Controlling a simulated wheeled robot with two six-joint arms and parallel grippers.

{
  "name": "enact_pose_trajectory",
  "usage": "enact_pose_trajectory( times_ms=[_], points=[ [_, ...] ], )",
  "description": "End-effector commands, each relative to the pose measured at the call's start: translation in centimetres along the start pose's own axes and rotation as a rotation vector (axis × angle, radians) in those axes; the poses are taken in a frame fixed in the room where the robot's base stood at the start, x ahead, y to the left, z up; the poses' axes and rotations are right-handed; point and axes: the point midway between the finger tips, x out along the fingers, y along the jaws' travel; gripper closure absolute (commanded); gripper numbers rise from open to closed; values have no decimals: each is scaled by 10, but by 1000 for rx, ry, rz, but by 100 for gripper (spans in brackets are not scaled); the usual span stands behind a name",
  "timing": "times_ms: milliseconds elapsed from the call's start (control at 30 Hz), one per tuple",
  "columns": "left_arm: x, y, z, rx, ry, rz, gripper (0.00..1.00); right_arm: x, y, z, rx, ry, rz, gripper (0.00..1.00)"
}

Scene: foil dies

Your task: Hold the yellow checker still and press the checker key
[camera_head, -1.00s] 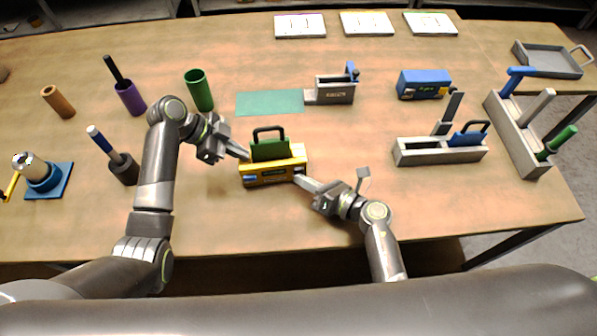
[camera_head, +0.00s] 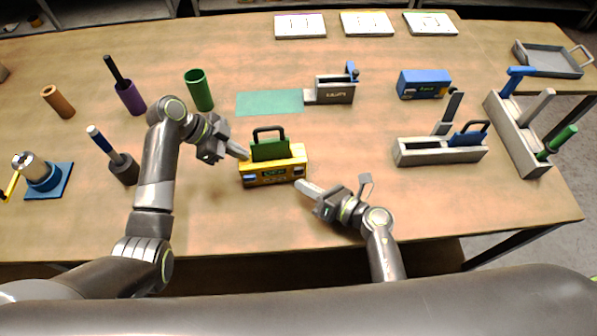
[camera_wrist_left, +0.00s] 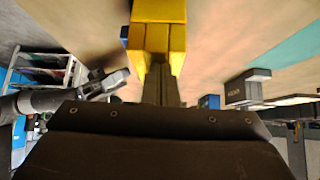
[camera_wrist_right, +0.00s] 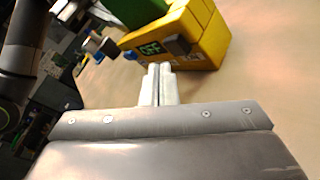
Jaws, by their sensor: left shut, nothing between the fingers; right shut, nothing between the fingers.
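The yellow checker (camera_head: 284,174) stands on the table between my grippers, with a green block (camera_head: 270,151) with a black handle seated in its top. Green lit characters show on its front panel; in the right wrist view the display (camera_wrist_right: 151,48) seems to read "OFF", though I am unsure. A blue-grey key (camera_wrist_right: 177,46) shows beside the display. My left gripper (camera_head: 243,153) is shut with its tips against or very close to the checker's left end. My right gripper (camera_head: 300,186) is shut and empty, its tips just in front of the checker's right front corner, apparently apart from it.
A teal mat (camera_head: 269,102) and a grey fixture (camera_head: 335,91) lie behind the checker. A blue box (camera_head: 424,84) and a grey holder with a blue handled block (camera_head: 440,151) stand to the right. A green cup (camera_head: 199,90) stands behind my left gripper. The front table is clear.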

Motion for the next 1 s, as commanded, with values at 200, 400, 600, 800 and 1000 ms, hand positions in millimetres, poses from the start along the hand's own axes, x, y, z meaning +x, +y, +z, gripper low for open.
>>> enact_pose_trajectory(
  times_ms=[200, 400, 600, 800, 1000],
  points=[
    [2, 1, 3, -6, -4, 4, 100, 0, 0, 0, 0, 0, 0, 100],
    [2, 1, 3, -5, -4, 3, 100, -11, 8, -9, 2, -1, -1, 100],
    [2, 1, 3, -6, -4, 3, 100, -25, 18, -19, 1, 0, -1, 100],
    [2, 1, 3, -6, -4, 3, 100, -38, 27, -28, 1, 0, -1, 100],
    [2, 1, 3, -6, -4, 3, 100, -42, 30, -30, 0, -1, 1, 100]
  ],
)
